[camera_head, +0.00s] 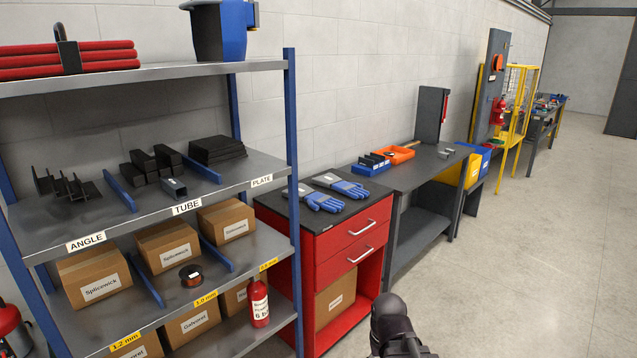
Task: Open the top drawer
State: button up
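A red cabinet (310,272) with a dark top stands right of the shelf rack. Its top drawer (353,229) is closed, with a light metal handle (362,227) across its front. A second closed drawer (346,257) with a like handle (361,255) is below it. Under the drawers is an open bay with a cardboard box (336,298). A dark part of my arm (393,325) shows at the bottom edge, low and in front of the cabinet, apart from the drawer. My gripper's fingers cannot be made out.
Blue gloves (324,202) lie on the cabinet top. A blue-framed shelf rack (293,150) with labelled boxes and metal stock fills the left. A dark workbench (418,172) adjoins the cabinet's right. The concrete floor (520,270) at the right is clear.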

aim_at(329, 243)
jog(key=u, duration=0.35)
jog(key=i, duration=1.25)
jog(key=u, duration=0.35)
